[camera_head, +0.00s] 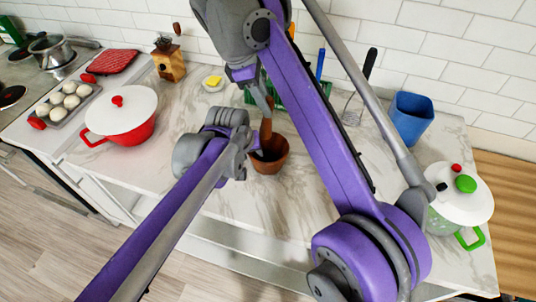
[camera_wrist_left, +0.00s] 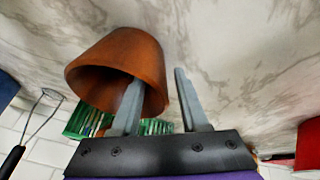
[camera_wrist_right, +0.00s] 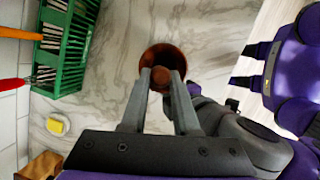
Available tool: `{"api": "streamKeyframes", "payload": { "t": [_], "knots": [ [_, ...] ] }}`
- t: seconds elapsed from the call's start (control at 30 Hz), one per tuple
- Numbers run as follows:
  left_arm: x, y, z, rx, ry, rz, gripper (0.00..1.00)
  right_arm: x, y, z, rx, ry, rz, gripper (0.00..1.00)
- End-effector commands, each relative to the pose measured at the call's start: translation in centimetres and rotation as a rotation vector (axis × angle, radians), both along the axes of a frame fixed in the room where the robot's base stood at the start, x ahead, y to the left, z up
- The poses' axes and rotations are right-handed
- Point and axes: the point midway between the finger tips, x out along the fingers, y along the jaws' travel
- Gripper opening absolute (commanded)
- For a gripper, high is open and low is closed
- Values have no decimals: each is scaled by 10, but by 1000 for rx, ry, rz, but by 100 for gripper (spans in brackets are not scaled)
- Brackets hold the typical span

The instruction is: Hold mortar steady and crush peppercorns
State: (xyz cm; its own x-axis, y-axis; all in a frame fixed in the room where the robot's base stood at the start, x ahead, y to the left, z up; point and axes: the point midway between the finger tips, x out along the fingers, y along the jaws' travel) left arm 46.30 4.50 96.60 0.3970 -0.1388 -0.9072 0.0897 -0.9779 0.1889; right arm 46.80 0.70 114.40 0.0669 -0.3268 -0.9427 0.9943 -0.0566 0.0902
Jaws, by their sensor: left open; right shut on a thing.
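The brown mortar (camera_head: 270,163) stands on the marble counter; it also shows in the left wrist view (camera_wrist_left: 135,55) and the right wrist view (camera_wrist_right: 153,58). The brown pestle (camera_head: 266,132) rises from the mortar's mouth. My right gripper (camera_head: 268,104) is shut on its upper part, and the pestle's end (camera_wrist_right: 160,79) shows between the fingers. The pestle's lower end is hidden in the mortar. My left gripper (camera_head: 255,153) is open at the mortar's left side. In the left wrist view one finger overlaps the mortar's mouth and the other is outside, with the wall between them; contact is unclear.
A green rack (camera_wrist_right: 68,45) of utensils and a yellow sponge on a dish (camera_head: 213,82) lie behind. A red pot (camera_head: 120,120), egg tray (camera_head: 65,103) and wooden grinder (camera_head: 169,65) stand left. A blue container (camera_head: 409,120) and white-lidded pot (camera_head: 460,195) stand right.

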Motion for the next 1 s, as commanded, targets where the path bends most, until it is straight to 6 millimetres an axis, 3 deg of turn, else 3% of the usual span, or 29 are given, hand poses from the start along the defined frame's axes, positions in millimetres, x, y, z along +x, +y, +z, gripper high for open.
{"api": "streamKeyframes", "payload": {
  "t": [0.17,0.63,1.0],
  "knots": [
    [-6,2,13,0,0,0,44,0,0,0,0,0,0,0],
    [-42,15,95,0,0,0,44,0,0,0,0,0,0,0],
    [-49,18,108,1,-1,0,44,0,0,0,0,0,0,0]
  ]
}}
